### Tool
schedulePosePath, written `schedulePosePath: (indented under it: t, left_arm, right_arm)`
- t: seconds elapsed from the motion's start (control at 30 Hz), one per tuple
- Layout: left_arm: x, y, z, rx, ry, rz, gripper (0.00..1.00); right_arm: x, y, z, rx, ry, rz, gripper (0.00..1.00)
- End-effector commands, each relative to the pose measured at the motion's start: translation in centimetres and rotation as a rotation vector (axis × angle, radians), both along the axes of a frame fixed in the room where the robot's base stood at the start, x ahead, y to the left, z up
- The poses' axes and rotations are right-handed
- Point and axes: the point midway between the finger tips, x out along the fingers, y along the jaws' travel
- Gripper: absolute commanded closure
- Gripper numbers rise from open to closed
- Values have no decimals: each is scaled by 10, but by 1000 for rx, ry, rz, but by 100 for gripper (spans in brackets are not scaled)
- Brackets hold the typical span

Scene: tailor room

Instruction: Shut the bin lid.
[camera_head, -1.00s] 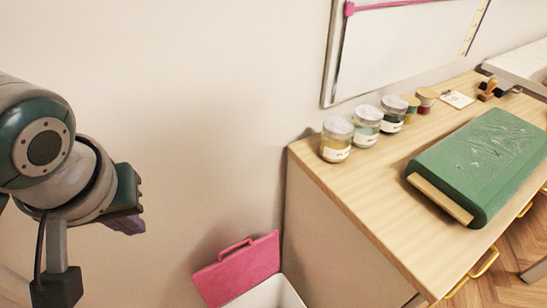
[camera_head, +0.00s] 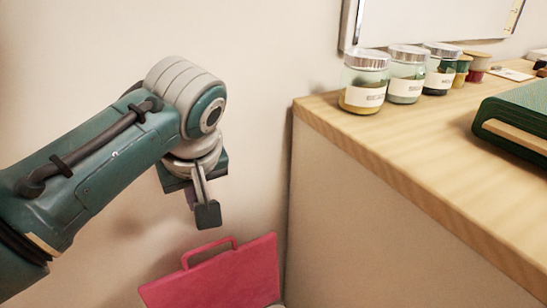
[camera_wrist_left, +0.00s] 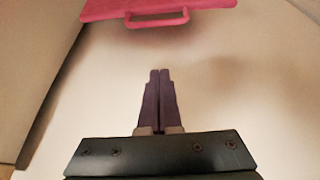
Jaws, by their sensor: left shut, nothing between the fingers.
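The pink bin lid (camera_head: 222,278) stands open, tilted up near the wall, at the bottom of the head view. Its loop handle (camera_head: 209,247) is on the top edge. The bin's body is almost wholly below the head view. My left gripper (camera_head: 190,198) is above the lid handle and apart from it, partly hidden by my wrist. In the left wrist view its purple fingers (camera_wrist_left: 159,74) are shut and empty. The lid (camera_wrist_left: 160,7) and handle (camera_wrist_left: 157,20) show beyond the fingertips at the top there. My right gripper is not in view.
A wooden counter (camera_head: 400,150) stands right of the bin, its side panel close to the lid. Several glass jars (camera_head: 366,84) and a green box (camera_head: 515,118) are on it. A whiteboard (camera_head: 430,22) hangs behind. The wall space left of the counter is clear.

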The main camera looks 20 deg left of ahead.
Motion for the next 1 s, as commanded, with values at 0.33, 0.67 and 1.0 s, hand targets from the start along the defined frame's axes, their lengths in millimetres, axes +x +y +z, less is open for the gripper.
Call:
schedulePosePath:
  t: [0.33,0.67,1.0]
  left_arm:
    - [19,25,-75,3,2,0,100]
    - [-5,-5,-72,-1,1,-2,100]
    - [-6,-7,-72,0,0,-2,100]
  right_arm:
    - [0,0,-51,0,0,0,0]
    - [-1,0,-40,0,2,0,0]
    - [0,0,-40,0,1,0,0]
